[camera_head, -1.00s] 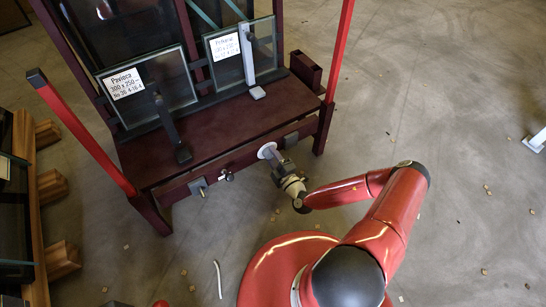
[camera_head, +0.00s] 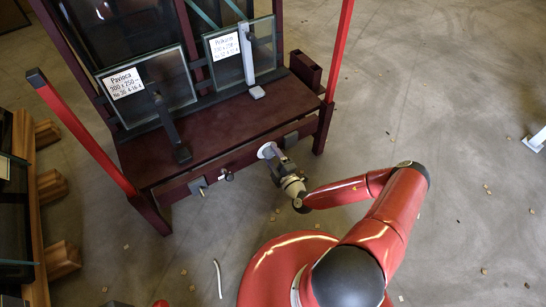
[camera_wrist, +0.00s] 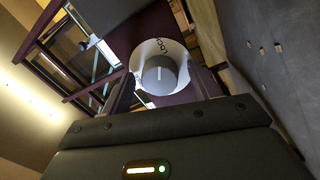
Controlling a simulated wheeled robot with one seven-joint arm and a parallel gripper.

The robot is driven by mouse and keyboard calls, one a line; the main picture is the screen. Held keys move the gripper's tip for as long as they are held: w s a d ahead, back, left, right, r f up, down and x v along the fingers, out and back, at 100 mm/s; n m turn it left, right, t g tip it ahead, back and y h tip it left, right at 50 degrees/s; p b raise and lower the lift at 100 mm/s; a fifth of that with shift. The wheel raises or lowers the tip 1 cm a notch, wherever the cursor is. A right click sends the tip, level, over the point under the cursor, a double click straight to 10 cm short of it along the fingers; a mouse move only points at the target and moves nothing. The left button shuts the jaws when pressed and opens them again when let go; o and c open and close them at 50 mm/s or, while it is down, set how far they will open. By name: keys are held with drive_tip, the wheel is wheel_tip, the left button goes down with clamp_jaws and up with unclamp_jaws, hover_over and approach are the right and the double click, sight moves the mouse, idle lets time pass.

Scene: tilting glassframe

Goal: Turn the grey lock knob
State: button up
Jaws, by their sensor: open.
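The grey lock knob (camera_wrist: 158,80) shows in the wrist view as a round knob with a white pointer line that looks near upright in the picture. A white round plate (camera_wrist: 145,50) with dark lettering reading like "LOCK" lies behind it. In the head view the plate (camera_head: 266,150) sits on the front beam of the dark red frame, and my gripper hides the knob. My gripper (camera_wrist: 163,76) is open, with one finger on each side of the knob. I cannot tell whether the fingers touch it.
The dark red frame (camera_head: 215,128) holds two labelled glass panes (camera_head: 165,85). Red posts (camera_head: 338,50) stand at its sides. A small black knob (camera_head: 227,175) and grey blocks sit along the same beam. Wooden racking (camera_head: 40,190) is at far left. The floor at right is mostly clear.

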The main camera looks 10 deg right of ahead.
drive_tip(key=v, duration=0.7)
drive_tip(key=shift+s, duration=0.4)
drive_tip(key=s+a+r+n+g+y, duration=0.25)
drive_tip(key=r+n+g, duration=0.4)
drive_tip(key=n, duration=0.45)
drive_tip(key=s+a+r+n+g+y, duration=0.25)
drive_tip(key=r+n+g, duration=0.25)
drive_tip(key=r+n, duration=0.45)
drive_tip(key=s+a+r+n+g+y, duration=0.25)
drive_tip(key=r+n+g, duration=0.35)
drive_tip(key=n, duration=0.7)
drive_tip(key=s+d+r+n+t+h, duration=0.2)
drive_tip(key=s+r+n+h, duration=0.4)
drive_tip(key=r+n, duration=0.4)
drive_tip(key=s+d+r+n+t+h, duration=0.3)
drive_tip(key=s+r+n+h, duration=0.3)
drive_tip(key=s+r+n, duration=0.2)
wheel_tip(320, 180, up, 4)
drive_tip(key=shift+d+n+h, duration=0.2)
drive_tip(key=shift+n+h, duration=0.15)
drive_tip(key=shift+n, duration=0.9)
